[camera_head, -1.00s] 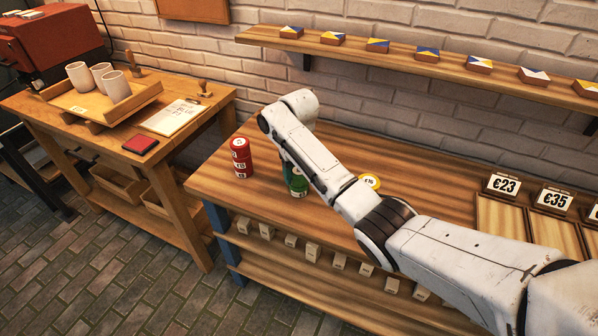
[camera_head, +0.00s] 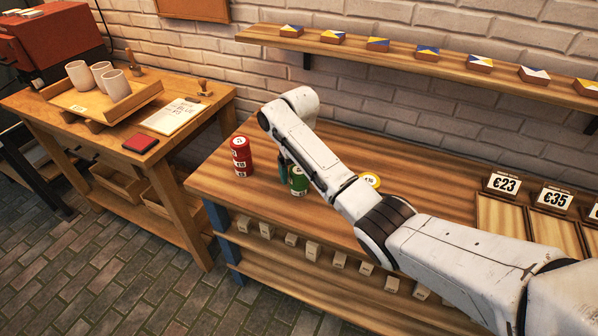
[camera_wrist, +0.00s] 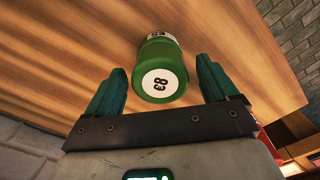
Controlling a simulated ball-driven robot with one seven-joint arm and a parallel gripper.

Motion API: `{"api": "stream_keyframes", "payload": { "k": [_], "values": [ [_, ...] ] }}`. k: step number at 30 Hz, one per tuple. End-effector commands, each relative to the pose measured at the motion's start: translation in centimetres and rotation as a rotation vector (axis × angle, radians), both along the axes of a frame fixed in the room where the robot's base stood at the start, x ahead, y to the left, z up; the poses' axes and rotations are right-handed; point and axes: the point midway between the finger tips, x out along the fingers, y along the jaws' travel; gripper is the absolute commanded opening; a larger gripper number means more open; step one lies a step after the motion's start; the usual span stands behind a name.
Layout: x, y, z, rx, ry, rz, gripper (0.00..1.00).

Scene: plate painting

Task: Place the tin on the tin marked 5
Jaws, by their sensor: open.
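A green tin (camera_head: 299,185) with white labels stands on the wooden bench, partly behind my arm. In the wrist view the green tin (camera_wrist: 156,54) shows a round white lid label reading about 83 or 63. My gripper (camera_wrist: 161,65) is open, with one teal finger on each side of the tin and gaps visible. In the head view my gripper (camera_head: 285,172) is mostly hidden by the arm beside the tin. A stack of red tins (camera_head: 241,158) stands to the left. I cannot read a 5 on any tin.
The bench (camera_head: 225,185) is clear between the red stack and the green tin. Price signs (camera_head: 504,184) and trays stand at the right. A wall shelf (camera_head: 420,58) with patterned blocks runs above. A side table (camera_head: 190,135) holds cups and a notepad.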

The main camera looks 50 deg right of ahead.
Motion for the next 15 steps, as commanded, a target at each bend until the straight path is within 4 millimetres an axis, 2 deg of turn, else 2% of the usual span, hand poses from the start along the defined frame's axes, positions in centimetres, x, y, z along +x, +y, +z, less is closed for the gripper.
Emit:
{"api": "stream_keyframes", "payload": {
  "k": [5,12,15],
  "values": [
    [0.2,0.0,3.0,-0.002,-0.007,0.001,0.87],
    [0.0,0.0,8.5,0.0,-0.001,0.001,0.87],
    [0.0,0.0,9.7,0.0,-0.001,0.0,0.87]
  ]
}}
